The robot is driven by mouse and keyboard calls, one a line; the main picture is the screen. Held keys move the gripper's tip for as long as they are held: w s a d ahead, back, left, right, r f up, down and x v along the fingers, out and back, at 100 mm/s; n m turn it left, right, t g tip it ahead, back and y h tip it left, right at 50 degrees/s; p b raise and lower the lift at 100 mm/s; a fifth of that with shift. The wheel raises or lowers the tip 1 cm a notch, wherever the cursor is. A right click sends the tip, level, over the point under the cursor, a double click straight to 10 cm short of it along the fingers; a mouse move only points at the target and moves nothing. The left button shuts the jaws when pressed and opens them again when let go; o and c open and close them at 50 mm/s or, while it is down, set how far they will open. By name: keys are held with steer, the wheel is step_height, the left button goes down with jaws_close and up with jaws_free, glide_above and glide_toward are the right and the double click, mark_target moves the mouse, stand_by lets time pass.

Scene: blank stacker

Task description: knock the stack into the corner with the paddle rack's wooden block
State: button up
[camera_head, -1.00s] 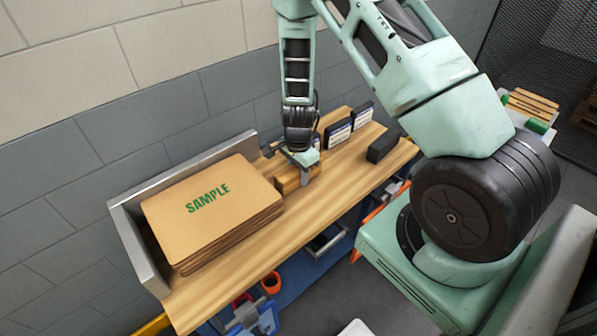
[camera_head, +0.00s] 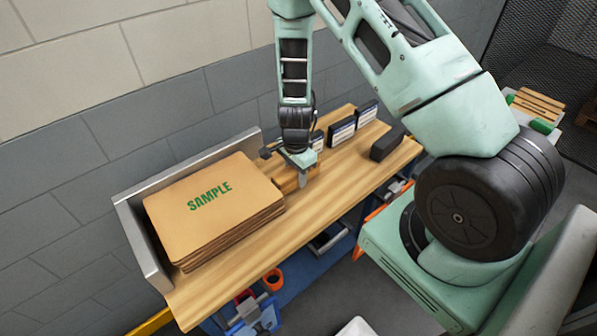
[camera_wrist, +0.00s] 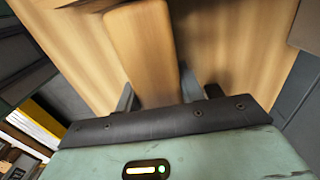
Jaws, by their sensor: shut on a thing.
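The stack (camera_head: 214,207) of brown cardboard sheets, its top printed SAMPLE in green, lies on the wooden bench top. Grey metal rails form the corner, with a back rail (camera_head: 188,169) and a left rail (camera_head: 138,245). My gripper (camera_head: 303,179) is at the stack's right side, low over the bench, shut on the wooden block (camera_head: 286,185). The block's left end is at the stack's right edge; I cannot tell whether they touch. In the wrist view, the block (camera_wrist: 140,50) extends forward from my gripper (camera_wrist: 168,96). The paddle rack is not clearly identifiable.
Dark boxes with white labels (camera_head: 341,132) stand behind and right of my gripper. A black block (camera_head: 387,145) lies near the bench's right end. The bench's front strip (camera_head: 300,222) is clear. A brick wall (camera_head: 150,110) stands behind.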

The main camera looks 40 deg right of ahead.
mark_target(287, 172)
steer(key=shift+a, duration=1.4)
steer(key=shift+a+p, duration=0.2)
steer(key=shift+p, duration=0.1)
steer(key=shift+d, duration=0.85)
steer(key=shift+d+r, duration=0.1)
steer(key=shift+d, duration=0.05)
step_height(287, 172, up, 9)
steer(key=p, duration=0.7)
